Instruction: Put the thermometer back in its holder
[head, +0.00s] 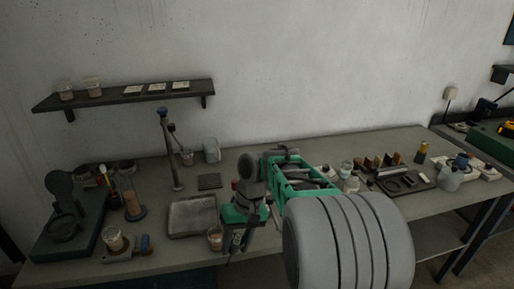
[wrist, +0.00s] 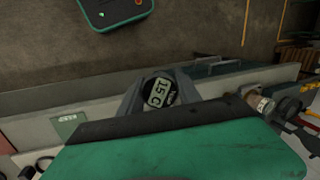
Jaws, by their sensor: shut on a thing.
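The thermometer (wrist: 158,92) has a round dark head with a digital display that seems to read 15 C. In the wrist view my gripper (wrist: 160,88) is shut on it, with a grey finger on each side of the head. Its lower part is hidden from that camera. In the head view my gripper (head: 240,236) is over the front edge of the workbench (head: 300,200), just right of a small glass (head: 215,239); the thermometer is too small to make out clearly there. I cannot tell which object is the holder.
A shallow grey tray (head: 193,217) lies left of my gripper. A tall metal stand (head: 171,155) is behind the tray. A green-based device (head: 65,228) and a glass cylinder (head: 132,200) stand at left. A dark tray (head: 405,183) lies at right. A shelf (head: 130,97) hangs above.

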